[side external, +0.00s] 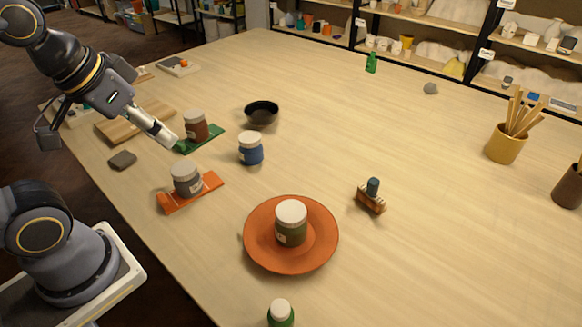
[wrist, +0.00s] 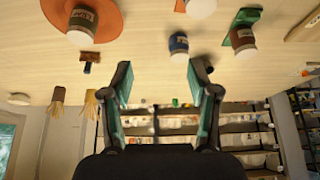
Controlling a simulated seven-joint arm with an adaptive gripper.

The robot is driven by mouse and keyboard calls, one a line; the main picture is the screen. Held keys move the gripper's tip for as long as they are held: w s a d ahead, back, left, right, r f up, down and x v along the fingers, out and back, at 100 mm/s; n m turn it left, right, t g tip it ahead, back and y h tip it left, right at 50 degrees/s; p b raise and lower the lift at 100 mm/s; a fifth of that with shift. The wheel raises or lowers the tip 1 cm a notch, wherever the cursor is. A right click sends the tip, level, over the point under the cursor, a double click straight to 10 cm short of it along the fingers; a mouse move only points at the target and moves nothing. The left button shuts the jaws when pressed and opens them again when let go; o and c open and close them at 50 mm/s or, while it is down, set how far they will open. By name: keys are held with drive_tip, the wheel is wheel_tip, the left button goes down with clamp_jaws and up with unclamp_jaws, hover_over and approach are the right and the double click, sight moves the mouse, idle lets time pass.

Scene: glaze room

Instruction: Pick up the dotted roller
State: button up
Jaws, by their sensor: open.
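A small brown piece with a dark blue-grey upright part (side external: 371,201) lies on the table right of the orange plate. It looks most like the roller, but I cannot make out dots. In the wrist view it is a small dark shape (wrist: 89,58) left of the fingers. My gripper (side external: 170,140) is at the left of the table, near the brown jar (side external: 195,127) on a green strip, well away from the brown piece. In the wrist view my gripper (wrist: 160,74) has its fingers wide apart with nothing between them.
A blue jar (side external: 251,149), a black bowl (side external: 262,113) and a grey jar (side external: 187,180) stand between my gripper and the brown piece or nearby. The orange plate (side external: 261,250) holds a green jar (side external: 291,224). The table's middle right is clear, before a yellow pot (side external: 503,146).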

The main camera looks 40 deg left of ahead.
drive_tip(key=shift+c, duration=0.3)
drive_tip(key=w+d+r+n+t, duration=0.1)
drive_tip(key=w+r+n, duration=0.1)
drive_tip(key=w+r, duration=0.65)
drive_tip(key=m+g+h, duration=0.1)
drive_tip(key=m+g, duration=0.1)
drive_tip(key=m, duration=0.2)
hover_over(373, 182)
drive_tip(key=s+a, duration=0.2)
drive_tip(key=s, duration=0.3)
wheel_tip(373, 182, down, 11)
drive_tip(key=x, duration=1)
drive_tip(key=shift+s+d, duration=0.25)
drive_tip(key=shift+s, duration=0.05)
drive_tip(key=shift+x, duration=3.2)
drive_tip(key=shift+s+d, duration=0.1)
drive_tip(key=shift+s, duration=0.05)
